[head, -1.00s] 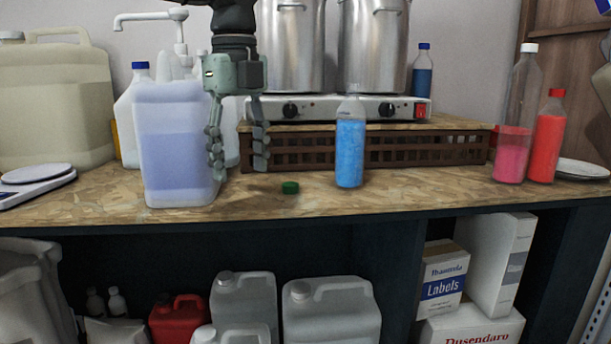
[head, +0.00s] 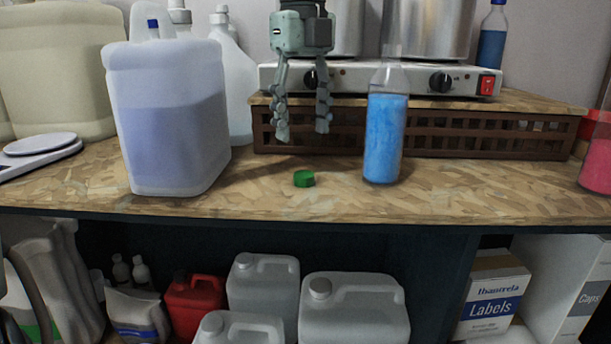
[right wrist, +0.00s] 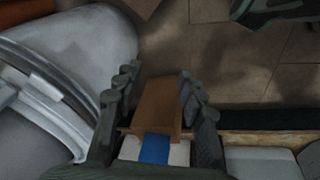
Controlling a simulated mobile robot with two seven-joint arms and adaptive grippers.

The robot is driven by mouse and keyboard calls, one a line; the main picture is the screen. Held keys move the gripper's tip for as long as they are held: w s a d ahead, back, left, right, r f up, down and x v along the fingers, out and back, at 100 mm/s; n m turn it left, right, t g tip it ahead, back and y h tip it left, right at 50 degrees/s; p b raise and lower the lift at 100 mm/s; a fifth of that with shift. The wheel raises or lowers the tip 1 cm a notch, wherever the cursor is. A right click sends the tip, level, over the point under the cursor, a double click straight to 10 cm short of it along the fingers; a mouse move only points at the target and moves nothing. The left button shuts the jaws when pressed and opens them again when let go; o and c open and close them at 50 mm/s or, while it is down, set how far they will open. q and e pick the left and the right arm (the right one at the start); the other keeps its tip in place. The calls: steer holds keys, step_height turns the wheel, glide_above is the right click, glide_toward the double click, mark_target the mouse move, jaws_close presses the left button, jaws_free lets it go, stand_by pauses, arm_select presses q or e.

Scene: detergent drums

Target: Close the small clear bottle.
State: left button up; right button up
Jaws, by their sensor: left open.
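The clear bottle (head: 386,138) with blue liquid stands upright on the worktop, right of centre in the head view. No coloured cap shows on its neck, which overlaps the pots behind. A small green cap (head: 304,178) lies on the worktop to the left of the bottle. My left gripper (head: 303,132) points down, open and empty, above the cap in the picture and left of the bottle; its fingers are apart from both. My right gripper (right wrist: 156,82) shows only in the right wrist view, with its fingers spread; a brown box shows between and beyond them.
A large jug (head: 170,145) of bluish liquid stands left of the cap. Behind are a brown slatted crate (head: 450,142) and a hot plate (head: 415,80) with steel pots. The worktop's front strip is clear. Canisters (head: 355,315) stand on the shelf below.

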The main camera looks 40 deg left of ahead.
mark_target(304, 174)
arm_select(q)
step_height(304, 174, down, 2)
steer(key=shift+f, duration=0.45)
step_height(304, 174, down, 5)
steer(key=shift+p, duration=0.35)
arm_select(e)
steer(key=shift+s+d+f, duration=0.1)
steer(key=shift+s+f, duration=0.05)
steer(key=shift+f, duration=0.35)
steer(key=shift+s+d+f, duration=0.1)
steer(key=shift+f, duration=0.4)
steer(key=shift+a, duration=0.1)
arm_select(q)
steer(key=c, duration=0.7)
